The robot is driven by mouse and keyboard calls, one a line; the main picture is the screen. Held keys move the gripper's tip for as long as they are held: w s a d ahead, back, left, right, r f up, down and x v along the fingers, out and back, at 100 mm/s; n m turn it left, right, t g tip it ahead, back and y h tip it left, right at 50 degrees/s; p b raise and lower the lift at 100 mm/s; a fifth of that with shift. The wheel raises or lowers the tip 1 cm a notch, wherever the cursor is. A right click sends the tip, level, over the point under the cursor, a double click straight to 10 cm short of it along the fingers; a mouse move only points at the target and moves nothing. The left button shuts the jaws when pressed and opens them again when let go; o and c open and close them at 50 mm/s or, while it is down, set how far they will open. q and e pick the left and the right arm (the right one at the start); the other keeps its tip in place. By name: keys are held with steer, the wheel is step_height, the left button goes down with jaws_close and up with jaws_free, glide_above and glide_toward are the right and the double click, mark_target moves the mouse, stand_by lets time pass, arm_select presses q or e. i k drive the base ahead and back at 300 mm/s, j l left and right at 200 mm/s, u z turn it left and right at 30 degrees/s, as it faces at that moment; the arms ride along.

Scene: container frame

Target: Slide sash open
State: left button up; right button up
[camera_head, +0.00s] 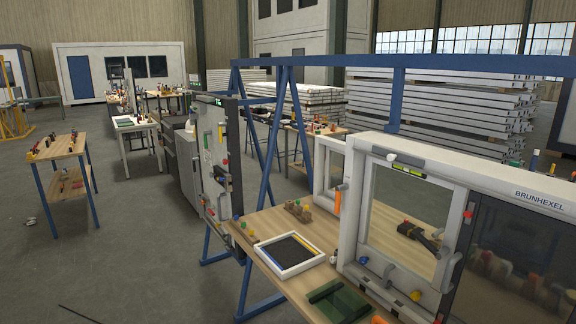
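A white window unit (476,172) marked BRUNHEXEL stands on the wooden bench at the right. A dark panel (515,235) fills the right part. I cannot tell whether the sash stands a little open. A smaller white framed pane (331,168) stands at its left, with an orange handle (338,199) nearby. Neither of my grippers shows in the head view.
The wooden bench (265,222) holds a white-framed tray (290,253), a dark green piece (338,300) and a wooden block with holes (298,210). A black tool (420,236) shows through the pane. A blue frame (243,275) surrounds the bench.

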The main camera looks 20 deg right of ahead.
mark_target(394, 272)
steer(key=z, duration=1.35)
steer(key=i+j+z, duration=0.25)
steer(key=i+j, duration=0.2)
steer(key=j, duration=0.25)
steer(key=i+j+z, duration=0.15)
steer(key=j, duration=0.25)
steer(key=i+l, duration=0.05)
